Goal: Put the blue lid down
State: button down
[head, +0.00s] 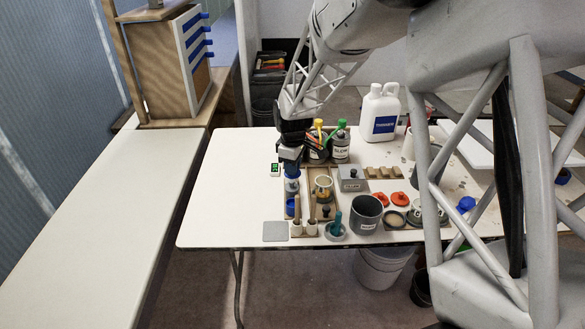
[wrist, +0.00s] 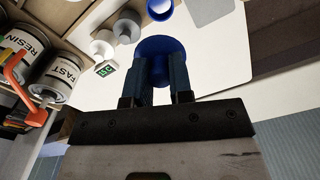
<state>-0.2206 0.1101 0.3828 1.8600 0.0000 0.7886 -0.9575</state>
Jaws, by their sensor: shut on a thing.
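My gripper (wrist: 160,82) is shut on the blue lid (wrist: 160,48). The lid is a round, dark blue disc showing beyond the fingertips in the wrist view, and the fingers hide its near part. In the head view my gripper (head: 290,160) is above the left part of the white table, and the lid is a small blue patch (head: 292,172) under the fingers. I cannot tell how high the lid is above what lies below. A pale cup (head: 291,186) shows just under it.
A small green-display timer (head: 275,170) and a grey square mat (head: 275,231) are nearby. Paint cans (head: 340,148), a grey pot (head: 366,214) and a thinner jug (head: 381,114) stand to the right. The table's left side (head: 225,195) is clear.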

aim_at(276, 231)
dwell(0.4)
jog(key=s+a+f+m, duration=0.4)
jog(key=s+a+f, duration=0.1)
jog(key=s+f, duration=0.3)
jog(key=shift+a+f+m, duration=0.3)
jog(key=shift+a+f, duration=0.05)
jog(key=shift+a, duration=0.05)
jog(key=shift+f, duration=0.1)
jog(key=shift+f, duration=1.9)
jog(key=shift+f, duration=2)
jog(key=shift+f, duration=0.1)
